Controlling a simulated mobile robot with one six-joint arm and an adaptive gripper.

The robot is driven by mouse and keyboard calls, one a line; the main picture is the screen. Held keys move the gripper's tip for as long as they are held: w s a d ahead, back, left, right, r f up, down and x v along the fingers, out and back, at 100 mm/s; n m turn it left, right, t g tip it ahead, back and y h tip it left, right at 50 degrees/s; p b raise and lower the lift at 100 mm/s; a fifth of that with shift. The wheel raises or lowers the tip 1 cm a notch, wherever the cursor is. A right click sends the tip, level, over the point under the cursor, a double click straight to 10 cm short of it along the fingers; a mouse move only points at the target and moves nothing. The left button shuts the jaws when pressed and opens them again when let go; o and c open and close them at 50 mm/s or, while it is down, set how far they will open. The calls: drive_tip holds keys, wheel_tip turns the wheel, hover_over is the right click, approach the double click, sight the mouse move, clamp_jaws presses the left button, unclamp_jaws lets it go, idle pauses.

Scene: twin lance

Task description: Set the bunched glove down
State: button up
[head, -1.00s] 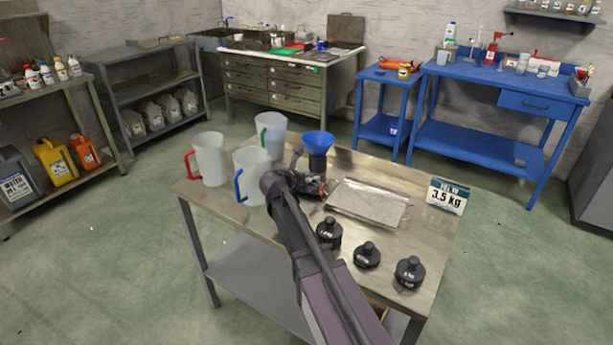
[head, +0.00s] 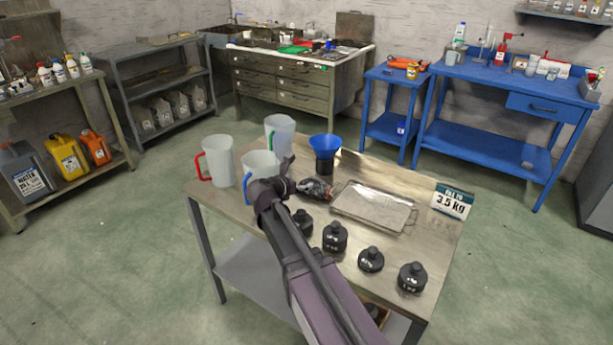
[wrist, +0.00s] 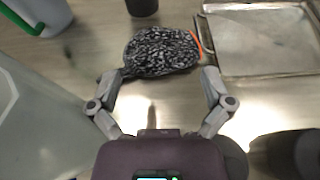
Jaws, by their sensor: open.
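The bunched glove (wrist: 160,52), speckled black and grey with an orange edge, lies on the metal table (head: 425,258). In the wrist view it is just beyond the fingertips of my gripper (wrist: 165,80), which are spread wide with nothing between them. In the head view the glove (head: 317,190) shows between the pitchers and the tray. My gripper in that view is partly hidden behind my own arm, left of the glove. I cannot tell from these views how high the fingertips are above the table.
A metal tray (head: 375,207) lies right of the glove. A blue funnel on a dark base (head: 324,147) stands behind it. Pitchers with red (head: 219,160), blue (head: 260,165) and green (head: 280,135) handles stand left and behind. A 3.5 kg sign (head: 452,202) stands right.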

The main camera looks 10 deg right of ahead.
drive_tip(key=v, duration=0.3)
drive_tip(key=shift+a+p, duration=0.1)
drive_tip(key=shift+p, duration=0.3)
idle(0.3)
